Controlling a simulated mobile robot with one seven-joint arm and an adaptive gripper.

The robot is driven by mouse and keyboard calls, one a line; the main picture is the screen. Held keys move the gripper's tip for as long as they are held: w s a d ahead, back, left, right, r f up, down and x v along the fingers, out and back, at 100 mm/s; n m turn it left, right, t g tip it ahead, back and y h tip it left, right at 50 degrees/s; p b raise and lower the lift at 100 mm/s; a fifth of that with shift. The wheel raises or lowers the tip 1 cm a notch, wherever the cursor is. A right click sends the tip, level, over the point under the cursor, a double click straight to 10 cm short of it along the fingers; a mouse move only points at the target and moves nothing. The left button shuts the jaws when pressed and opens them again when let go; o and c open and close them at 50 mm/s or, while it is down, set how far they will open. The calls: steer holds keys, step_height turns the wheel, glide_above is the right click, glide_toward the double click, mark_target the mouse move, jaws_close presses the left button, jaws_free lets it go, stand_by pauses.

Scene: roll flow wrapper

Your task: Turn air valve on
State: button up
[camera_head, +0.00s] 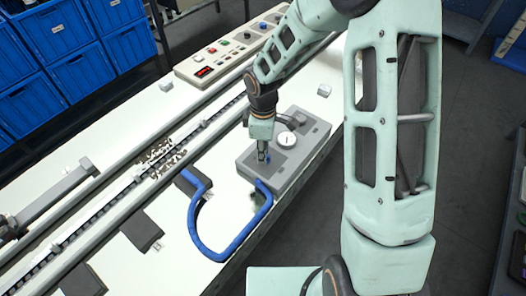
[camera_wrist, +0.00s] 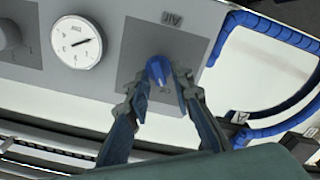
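The air valve is a small blue handle (camera_wrist: 159,71) on a dark square plate (camera_wrist: 135,58) marked "AIR" on a grey control box (camera_head: 312,146). My gripper (camera_wrist: 160,86) reaches down to the valve. Its two fingers are apart, one on each side of the blue handle, with the tips close to it. Narrow gaps seem to show, so I see no clear grip. In the head view my gripper (camera_head: 263,154) is over the box, and the handle is mostly hidden by it.
A round gauge (camera_wrist: 77,42) and a dark knob (camera_wrist: 9,35) sit on the same box. A blue hose (camera_head: 197,224) loops from the box across the white table. A button panel (camera_head: 226,50) and a conveyor rail (camera_head: 112,208) are farther left.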

jaws_close()
steer(key=shift+w+m+b, duration=0.1)
steer(key=shift+m+b, duration=0.25)
steer(key=shift+m, duration=0.05)
steer(key=shift+f+m+b, duration=0.1)
steer(key=shift+m+b, duration=0.55)
steer(key=shift+m, duration=0.35)
steer(key=m+b, duration=0.2)
steer(key=m, duration=0.1)
steer(key=shift+w+m, duration=0.15)
steer(key=shift+m, duration=0.15)
steer(key=m+b, duration=0.2)
steer(key=m, duration=0.3)
steer(key=shift+d, duration=0.2)
steer(key=shift+m, duration=0.4)
steer(key=shift+o, duration=1.4)
jaws_free()
